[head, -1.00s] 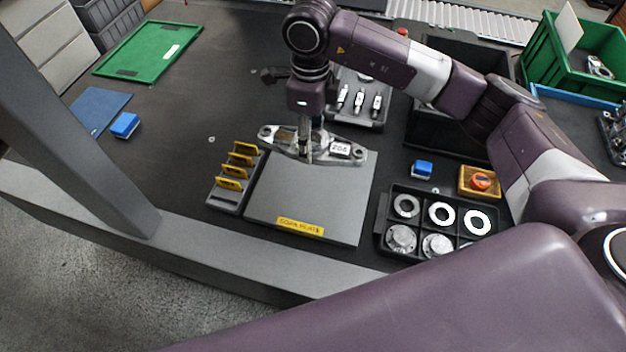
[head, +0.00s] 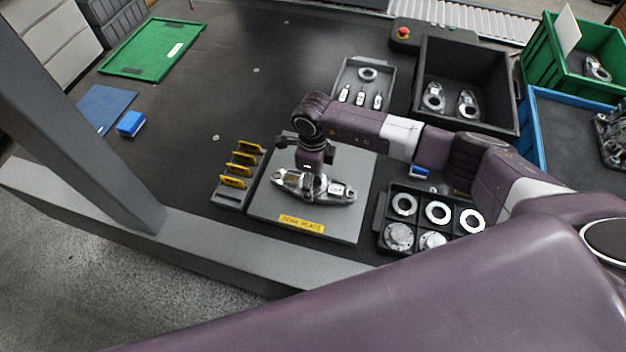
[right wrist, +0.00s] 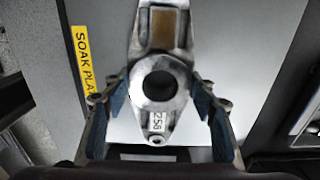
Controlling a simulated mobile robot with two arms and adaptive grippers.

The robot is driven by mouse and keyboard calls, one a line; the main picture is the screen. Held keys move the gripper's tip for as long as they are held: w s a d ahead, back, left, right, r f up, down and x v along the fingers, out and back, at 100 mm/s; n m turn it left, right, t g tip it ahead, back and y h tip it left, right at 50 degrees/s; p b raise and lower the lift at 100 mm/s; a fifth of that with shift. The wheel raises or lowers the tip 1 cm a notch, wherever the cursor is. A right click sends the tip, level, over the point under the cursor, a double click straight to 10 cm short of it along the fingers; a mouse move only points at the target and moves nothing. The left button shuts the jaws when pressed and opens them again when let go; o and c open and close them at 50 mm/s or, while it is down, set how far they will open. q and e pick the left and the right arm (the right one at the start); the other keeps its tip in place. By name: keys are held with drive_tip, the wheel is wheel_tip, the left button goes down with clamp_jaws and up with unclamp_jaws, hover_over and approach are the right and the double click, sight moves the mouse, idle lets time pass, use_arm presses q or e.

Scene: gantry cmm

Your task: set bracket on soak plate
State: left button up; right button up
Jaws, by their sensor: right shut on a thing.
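The bracket (head: 341,194) is a silver metal piece with two tapering ends, a central round boss and a white number label. It lies level over the middle of the grey soak plate (head: 276,205), which has a yellow label on its front edge. I cannot tell whether it touches the plate. My right gripper (head: 312,182) points down and is shut on the bracket's middle. In the right wrist view the bracket (right wrist: 160,85) sits between the two fingers of the gripper (right wrist: 159,98), with the soak plate (right wrist: 240,50) behind it. My left gripper is not in view.
A rack with yellow dividers (head: 230,195) stands close left of the plate. A black compartment tray (head: 380,235) with rings and discs is close right. Behind are a grey parts tray (head: 347,75) and a black bin (head: 465,60). The table's left middle is mostly clear.

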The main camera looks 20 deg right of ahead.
drive_tip(key=shift+f, duration=0.1)
drive_tip(key=shift+f, duration=0.1)
drive_tip(key=o, duration=1.2)
drive_tip(key=shift+f, duration=0.1)
drive_tip(key=o, duration=0.5)
drive_tip(key=shift+c, duration=0.2)
